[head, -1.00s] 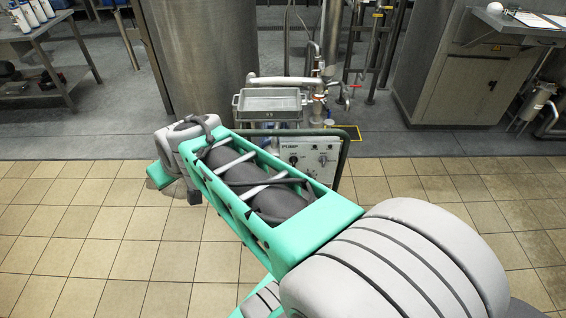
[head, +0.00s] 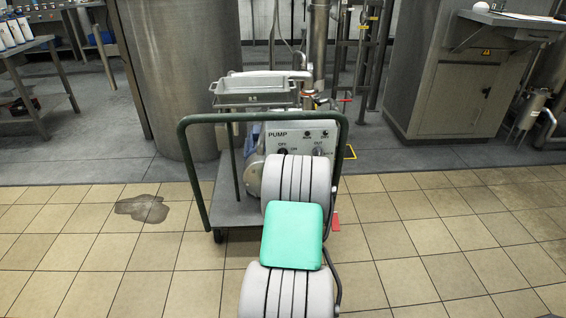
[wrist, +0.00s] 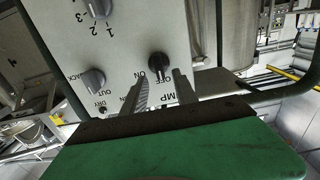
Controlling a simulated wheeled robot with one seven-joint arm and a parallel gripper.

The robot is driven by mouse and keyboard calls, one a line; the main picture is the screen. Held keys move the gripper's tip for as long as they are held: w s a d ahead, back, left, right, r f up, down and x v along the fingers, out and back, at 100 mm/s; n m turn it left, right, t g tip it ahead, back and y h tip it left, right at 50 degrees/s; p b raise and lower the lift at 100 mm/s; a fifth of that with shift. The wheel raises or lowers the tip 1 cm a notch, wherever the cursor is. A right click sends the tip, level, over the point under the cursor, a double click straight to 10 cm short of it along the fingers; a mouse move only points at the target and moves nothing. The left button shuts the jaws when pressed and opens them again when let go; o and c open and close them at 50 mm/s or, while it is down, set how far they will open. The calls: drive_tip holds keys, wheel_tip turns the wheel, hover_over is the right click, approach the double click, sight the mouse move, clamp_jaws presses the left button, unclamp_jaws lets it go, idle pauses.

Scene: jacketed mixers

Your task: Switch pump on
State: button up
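The pump's grey control panel (head: 300,133), marked PUMP, stands on a green-railed cart in the head view. In the wrist view the panel (wrist: 120,35) appears upside down and close. A black knob (wrist: 159,67) sits beside the OFF and ON labels; I cannot tell for sure which label it points to. My gripper (wrist: 160,83) has its two fingers apart and empty, with the black knob near and roughly between the fingertips. I cannot tell whether they touch it. In the head view my own arm covers the gripper and the panel's lower part.
Two grey knobs (wrist: 93,79) (wrist: 100,8) are on the same panel. The cart's green rail (head: 262,117) rises in front of the panel. A metal tray (head: 253,87) stands behind. A large steel tank (head: 180,70) is at left. Tiled floor (head: 420,230) is open at right.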

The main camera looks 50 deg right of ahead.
drive_tip(key=x, duration=0.3)
drive_tip(key=shift+w+d, duration=0.2)
drive_tip(key=shift+d, duration=0.05)
clamp_jaws()
idle(0.4)
